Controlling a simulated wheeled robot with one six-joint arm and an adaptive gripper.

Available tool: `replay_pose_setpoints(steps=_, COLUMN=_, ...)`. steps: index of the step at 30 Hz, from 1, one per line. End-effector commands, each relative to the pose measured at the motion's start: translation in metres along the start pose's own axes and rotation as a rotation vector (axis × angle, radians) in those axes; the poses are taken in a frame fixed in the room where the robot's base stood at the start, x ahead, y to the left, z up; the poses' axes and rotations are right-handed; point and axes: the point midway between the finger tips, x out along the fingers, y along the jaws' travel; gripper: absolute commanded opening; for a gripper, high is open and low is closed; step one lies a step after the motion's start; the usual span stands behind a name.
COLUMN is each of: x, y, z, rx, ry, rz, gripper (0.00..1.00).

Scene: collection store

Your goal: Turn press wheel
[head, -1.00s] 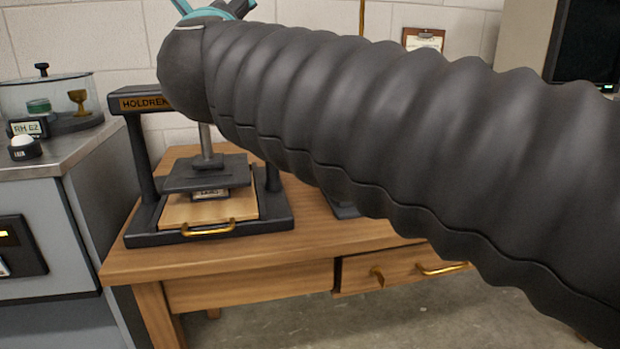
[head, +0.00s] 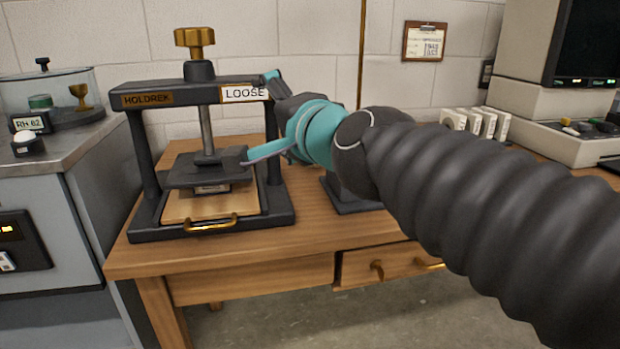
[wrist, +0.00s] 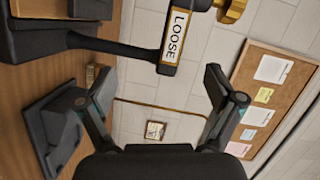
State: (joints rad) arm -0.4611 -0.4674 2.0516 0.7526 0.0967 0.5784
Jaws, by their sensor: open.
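The press (head: 140,190) is a dark frame labelled HOLDREK, standing on the wooden table. Its brass wheel (head: 195,38) sits on top of the screw, and a LOOSE sign (head: 245,94) is on the right of the crossbar. The pressing plate (head: 205,170) is down over a small item on a wooden board with a brass handle. My gripper (head: 257,115) is open and empty, just right of the press and below the wheel's height. In the wrist view the wheel (wrist: 232,10) shows at the top edge, partly cut off, beyond my open fingers (wrist: 145,90).
A glass-covered case (head: 50,95) with a goblet stands on the grey cabinet at left. The wooden table (head: 310,240) has a drawer (head: 385,265) slightly open. A monitor and console (head: 570,140) are at right. A dark stand (head: 345,195) is behind my gripper.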

Motion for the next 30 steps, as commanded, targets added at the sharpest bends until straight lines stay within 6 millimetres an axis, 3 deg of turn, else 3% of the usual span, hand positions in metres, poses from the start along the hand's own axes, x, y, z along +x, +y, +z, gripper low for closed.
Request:
replay_pose_setpoints(steps=15, x=-0.032, y=0.078, z=-0.007, rx=-0.296, ry=-0.067, rz=0.209, gripper=0.92)
replay_pose_setpoints(steps=22, x=-0.040, y=0.096, z=-0.009, rx=-0.356, ry=-0.086, rz=0.257, gripper=0.92)
replay_pose_setpoints(steps=30, x=-0.042, y=0.099, z=-0.009, rx=-0.366, ry=-0.090, rz=0.265, gripper=0.92)
